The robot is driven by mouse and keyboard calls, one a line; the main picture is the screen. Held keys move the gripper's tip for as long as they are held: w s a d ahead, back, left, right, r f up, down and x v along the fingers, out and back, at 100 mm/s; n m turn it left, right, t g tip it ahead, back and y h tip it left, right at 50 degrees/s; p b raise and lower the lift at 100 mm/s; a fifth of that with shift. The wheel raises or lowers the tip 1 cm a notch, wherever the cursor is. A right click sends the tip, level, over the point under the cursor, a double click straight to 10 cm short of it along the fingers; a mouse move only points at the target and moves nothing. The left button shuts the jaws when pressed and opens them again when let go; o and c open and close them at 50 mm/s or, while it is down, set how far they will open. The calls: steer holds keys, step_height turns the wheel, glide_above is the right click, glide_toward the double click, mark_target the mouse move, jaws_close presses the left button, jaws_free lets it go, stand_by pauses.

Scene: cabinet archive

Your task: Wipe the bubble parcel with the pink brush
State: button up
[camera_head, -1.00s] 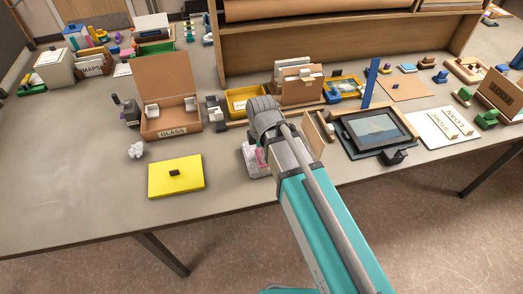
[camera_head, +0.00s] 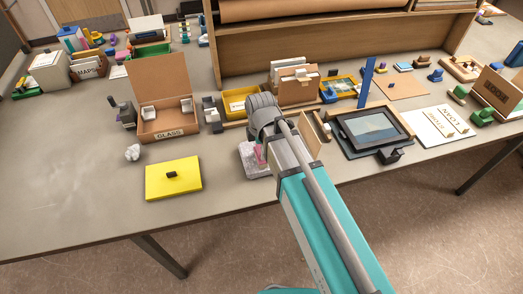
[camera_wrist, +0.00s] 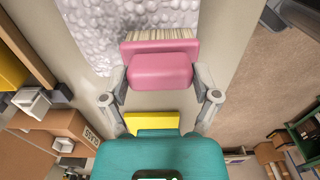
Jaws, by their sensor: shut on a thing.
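The pink brush (camera_wrist: 160,70) is in my gripper (camera_wrist: 161,82), whose fingers close on it from both sides. Its pale bristles (camera_wrist: 158,34) point at the bubble parcel (camera_wrist: 130,14), a silvery, bumpy sheet, and overlap its near edge in the wrist view. I cannot tell whether the bristles press on it. In the head view the parcel (camera_head: 246,163) lies flat near the table's front edge, partly hidden by my arm. A bit of the brush (camera_head: 260,155) shows pink above it. My gripper is mostly hidden there.
A yellow plate with a dark knob (camera_head: 190,186) lies left of the parcel, with a crumpled white ball (camera_head: 132,153) behind it. The GLASS box (camera_head: 155,128) and a yellow tray (camera_head: 236,106) stand farther back. A framed tablet (camera_head: 372,133) lies to the right. The front-left table is clear.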

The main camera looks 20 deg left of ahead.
steer(key=shift+w+a, duration=0.4)
steer(key=shift+w, duration=0.25)
steer(key=shift+w+a, duration=0.35)
steer(key=shift+w, duration=0.3)
steer(key=shift+w+a, duration=0.55)
steer(key=shift+w, duration=0.4)
steer(key=shift+w+a, duration=0.55)
steer(key=shift+w, duration=0.35)
steer(key=shift+d, duration=0.1)
steer(key=shift+w+d+f, duration=0.1)
steer(key=shift+w+d, duration=0.05)
steer(key=shift+d, duration=0.25)
steer(key=shift+c, duration=0.5)
steer(key=shift+d, duration=0.1)
